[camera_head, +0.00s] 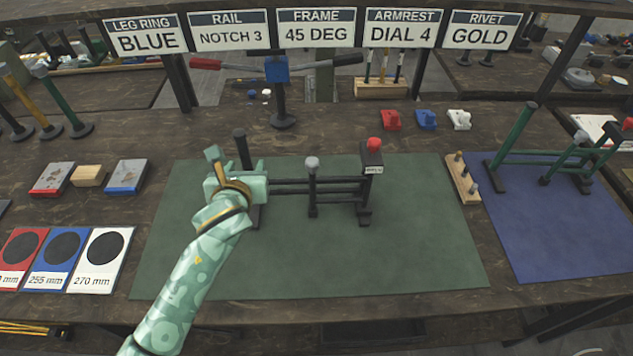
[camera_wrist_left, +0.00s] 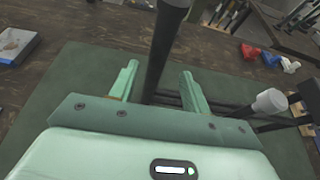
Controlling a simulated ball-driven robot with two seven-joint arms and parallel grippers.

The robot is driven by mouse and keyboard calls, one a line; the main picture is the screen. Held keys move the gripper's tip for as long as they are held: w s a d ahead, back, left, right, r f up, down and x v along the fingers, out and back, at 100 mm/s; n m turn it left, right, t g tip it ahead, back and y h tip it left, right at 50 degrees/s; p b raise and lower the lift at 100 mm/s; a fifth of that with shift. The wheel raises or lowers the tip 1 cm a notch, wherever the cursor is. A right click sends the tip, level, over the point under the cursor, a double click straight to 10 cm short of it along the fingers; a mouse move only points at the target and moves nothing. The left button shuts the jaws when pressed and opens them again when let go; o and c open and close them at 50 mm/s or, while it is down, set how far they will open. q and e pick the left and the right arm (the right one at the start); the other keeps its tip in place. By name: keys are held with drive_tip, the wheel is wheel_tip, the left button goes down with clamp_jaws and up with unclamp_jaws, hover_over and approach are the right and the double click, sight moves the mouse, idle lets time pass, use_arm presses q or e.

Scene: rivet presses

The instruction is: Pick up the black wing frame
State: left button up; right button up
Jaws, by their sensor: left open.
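The black wing frame (camera_head: 367,190) stands upright on the green mat (camera_head: 420,250), with dark posts joined by horizontal rails. A red knob tops its right post, and a grey knob tops its middle post. My left gripper (camera_head: 239,168) is at the frame's left post, hiding part of it in the head view. In the left wrist view, the dark post (camera_wrist_left: 165,45) stands between the two spread green fingers of my gripper (camera_wrist_left: 158,82). The fingers look apart from the post. My right gripper is not in view.
A green frame (camera_head: 515,135) stands on the blue mat (camera_head: 570,245) at the right. A wooden peg block (camera_head: 461,180) lies between the mats. Red, blue and white pieces (camera_head: 426,119) sit behind. Sanding blocks (camera_head: 88,175) and marked discs (camera_head: 98,258) lie left. The front of the green mat is clear.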

sight(245, 161)
use_arm(q)
drive_tip(key=x, duration=0.6)
drive_tip(key=shift+w+a+r, duration=0.1)
drive_tip(key=shift+a+r, duration=0.15)
clamp_jaws()
idle(1.0)
drive_tip(key=shift+r, duration=0.1)
